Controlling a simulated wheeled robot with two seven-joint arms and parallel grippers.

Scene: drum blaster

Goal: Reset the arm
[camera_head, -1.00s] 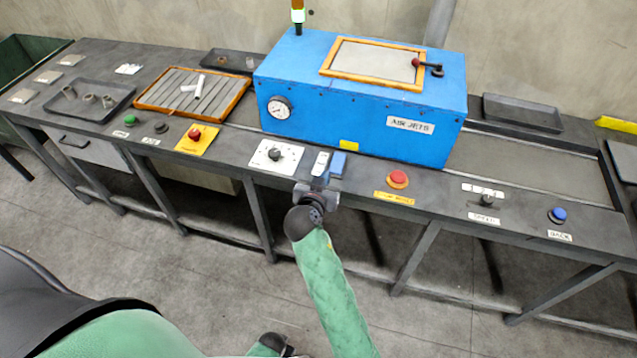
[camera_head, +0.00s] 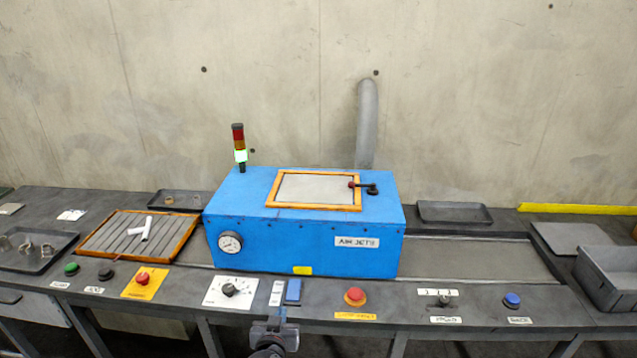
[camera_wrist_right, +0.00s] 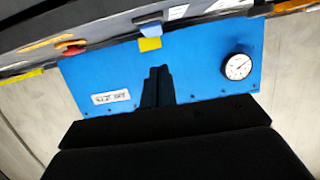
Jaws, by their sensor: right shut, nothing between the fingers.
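My right gripper (camera_head: 276,330) is at the front edge of the bench, just below the blue switch (camera_head: 293,291) and its white label plate. In the right wrist view its two dark fingers (camera_wrist_right: 157,86) are together with nothing between them, against the blue face of the machine (camera_wrist_right: 195,62). The blue AIR JETS box (camera_head: 300,240) stands on the bench with its orange-framed lid (camera_head: 316,190) closed. My left gripper is not in view.
The bench front carries a dial panel (camera_head: 230,291), red buttons (camera_head: 355,296), a green button (camera_head: 71,269) and a blue button (camera_head: 512,300). A grey bin (camera_head: 612,280) stands far right.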

